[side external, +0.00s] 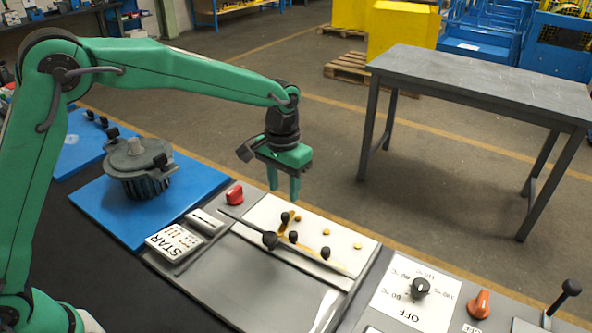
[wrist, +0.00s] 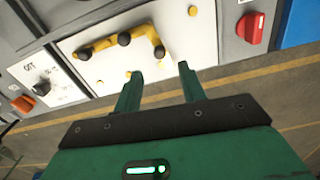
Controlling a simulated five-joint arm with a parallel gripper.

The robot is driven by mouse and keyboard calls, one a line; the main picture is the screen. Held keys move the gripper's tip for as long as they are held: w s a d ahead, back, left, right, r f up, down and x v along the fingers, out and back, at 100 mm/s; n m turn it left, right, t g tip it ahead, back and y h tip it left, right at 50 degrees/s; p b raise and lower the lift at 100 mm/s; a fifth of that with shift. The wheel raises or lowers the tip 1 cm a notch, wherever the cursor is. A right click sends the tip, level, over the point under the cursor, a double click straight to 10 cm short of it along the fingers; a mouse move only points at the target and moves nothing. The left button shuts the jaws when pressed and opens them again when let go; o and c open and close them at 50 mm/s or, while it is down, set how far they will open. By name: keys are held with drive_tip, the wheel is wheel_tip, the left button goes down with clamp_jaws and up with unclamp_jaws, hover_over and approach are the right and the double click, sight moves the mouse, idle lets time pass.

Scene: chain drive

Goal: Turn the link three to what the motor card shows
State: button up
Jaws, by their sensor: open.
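My gripper (side external: 284,196) points down, open and empty, above the far edge of a white terminal board (side external: 262,209). In the wrist view its fingers (wrist: 160,70) are apart, with no link between them. Yellow links with black knobs lie on the board. One link (wrist: 153,36) at the right of the wrist view stands across the row; its knob (wrist: 160,52) is closest to my fingers. The other links, with knobs (wrist: 124,39) and (wrist: 83,54), lie along the row. I cannot tell which is link three. The motor card (side external: 175,243) reads STAR beside a small diagram.
A red knob (side external: 235,194) is left of the board. A motor (side external: 137,168) stands on a blue mat (side external: 105,213). A dial panel (side external: 410,305) and orange knob (side external: 480,304) are at right.

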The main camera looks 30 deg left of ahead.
sight(284, 214)
drive_tip(key=shift+f, duration=3.95)
